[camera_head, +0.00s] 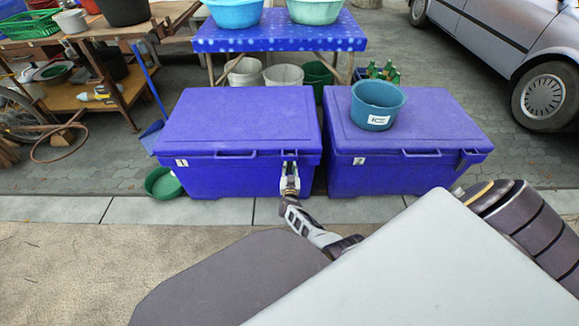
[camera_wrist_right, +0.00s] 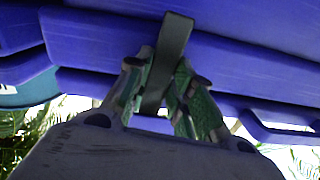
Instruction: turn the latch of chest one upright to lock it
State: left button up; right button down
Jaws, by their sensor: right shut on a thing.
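Chest one (camera_head: 250,115) is a closed blue chest with a "1" label (camera_head: 182,163) at its front left. Its latch (camera_wrist_right: 172,45) is a dark grey strap on the front, near the right corner. In the wrist view the strap runs nearly along the picture's height, slightly slanted, across the lid edge. My right gripper (camera_head: 290,180) is at the latch, its two green-padded fingers (camera_wrist_right: 165,95) shut on either side of the strap. In the head view the gripper hides the lower part of the latch. My left gripper is not in view.
Chest two (camera_head: 410,180), also blue, stands close on the right, with a teal bucket (camera_head: 377,108) on its lid. A green bowl (camera_head: 163,183) lies by chest one's left side. A table with a blue cloth (camera_head: 280,36) stands behind. The pavement in front is clear.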

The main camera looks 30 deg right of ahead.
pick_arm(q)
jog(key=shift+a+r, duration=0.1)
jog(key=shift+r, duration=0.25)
pick_arm(e)
jog(key=shift+a+n, duration=0.1)
jog(key=shift+n, duration=0.5)
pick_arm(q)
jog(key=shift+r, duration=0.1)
pick_arm(e)
jog(key=shift+f, duration=0.1)
jog(key=c, duration=1.2)
grip_release()
jog(key=shift+c, duration=0.2)
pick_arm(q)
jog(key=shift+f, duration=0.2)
pick_arm(e)
jog(key=shift+m, duration=0.3)
